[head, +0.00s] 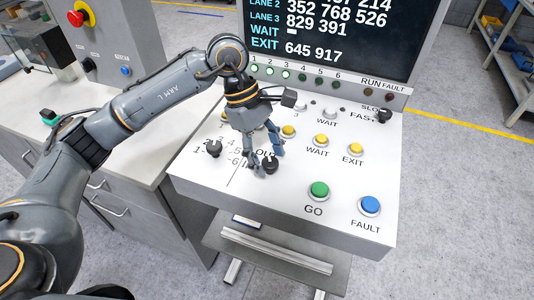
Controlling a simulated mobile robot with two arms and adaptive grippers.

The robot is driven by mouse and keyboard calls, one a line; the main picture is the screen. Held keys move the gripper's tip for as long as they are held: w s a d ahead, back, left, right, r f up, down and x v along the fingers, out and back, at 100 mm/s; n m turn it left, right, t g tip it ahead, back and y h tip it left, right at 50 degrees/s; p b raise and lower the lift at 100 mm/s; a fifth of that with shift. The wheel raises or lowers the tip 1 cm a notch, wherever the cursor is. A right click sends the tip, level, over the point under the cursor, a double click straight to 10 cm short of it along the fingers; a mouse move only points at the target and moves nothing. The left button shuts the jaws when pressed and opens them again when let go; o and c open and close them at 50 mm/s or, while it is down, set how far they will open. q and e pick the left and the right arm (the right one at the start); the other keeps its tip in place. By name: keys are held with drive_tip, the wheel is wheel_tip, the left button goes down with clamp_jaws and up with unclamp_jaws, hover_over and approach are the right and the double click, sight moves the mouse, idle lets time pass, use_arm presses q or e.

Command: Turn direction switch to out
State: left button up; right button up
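The direction switch (269,166) is a black rotary knob on the sloped white control panel (335,228). An OUT label shows partly above it, and part of another label shows at its left. Which way the knob points is hard to tell. My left gripper (267,163) points down at the knob, with its two fingers apart, one to the left of the knob and one at its upper right. Whether the fingers touch the knob cannot be told. My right gripper is not in view.
Another black knob (214,148) with numbers is left of the switch. A green GO button (319,190), a blue FAULT button (370,205) and several yellow buttons are on the panel. A dark display (330,35) stands behind. A grey cabinet (115,190) is at left.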

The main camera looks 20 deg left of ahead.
use_arm(q)
drive_tip(key=v, duration=1.2)
idle(0.4)
